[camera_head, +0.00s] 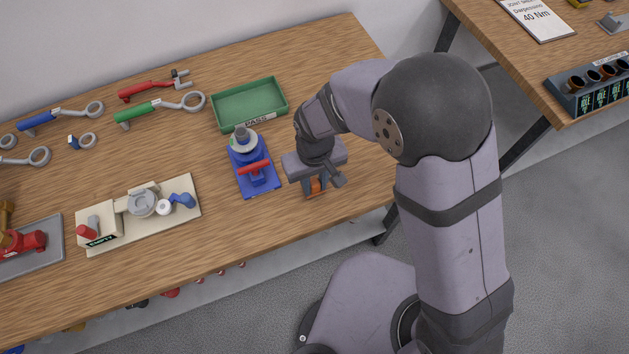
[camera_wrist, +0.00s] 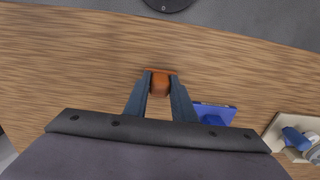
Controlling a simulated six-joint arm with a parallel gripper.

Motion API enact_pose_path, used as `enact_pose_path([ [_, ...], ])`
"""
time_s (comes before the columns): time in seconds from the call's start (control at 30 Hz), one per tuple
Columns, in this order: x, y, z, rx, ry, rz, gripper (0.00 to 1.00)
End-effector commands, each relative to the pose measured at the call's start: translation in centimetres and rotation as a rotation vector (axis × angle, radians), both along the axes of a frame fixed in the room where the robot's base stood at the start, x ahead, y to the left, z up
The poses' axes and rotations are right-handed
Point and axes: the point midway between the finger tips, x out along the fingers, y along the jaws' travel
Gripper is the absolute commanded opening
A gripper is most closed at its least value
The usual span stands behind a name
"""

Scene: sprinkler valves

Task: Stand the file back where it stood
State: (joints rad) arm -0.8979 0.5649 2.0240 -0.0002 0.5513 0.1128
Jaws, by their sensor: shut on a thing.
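My gripper (camera_head: 317,186) points down over the front right part of the wooden table, just right of the blue stand. It is shut on an orange-brown piece, which looks like the file's handle (camera_head: 316,184). In the wrist view the orange handle (camera_wrist: 160,85) sits between the two fingertips, seen nearly end-on. The rest of the file is hidden below the handle and the gripper. I cannot tell whether the file touches the table.
A blue stand (camera_head: 240,180) with a red handle stands close left of my gripper. A green PASS tray (camera_head: 220,118) lies behind it. A beige fixture board (camera_head: 188,212) is further left, with several wrenches behind. The table (camera_head: 350,205) is clear to the right.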

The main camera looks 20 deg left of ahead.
Motion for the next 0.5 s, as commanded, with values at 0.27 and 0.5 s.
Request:
enact_pose_path([
  [0.27,0.01,0.01,-0.27,0.0,0.0,0.0,0.42],
  [0.5,0.01,0.01,-0.18,0.0,0.0,0.0,0.42],
])
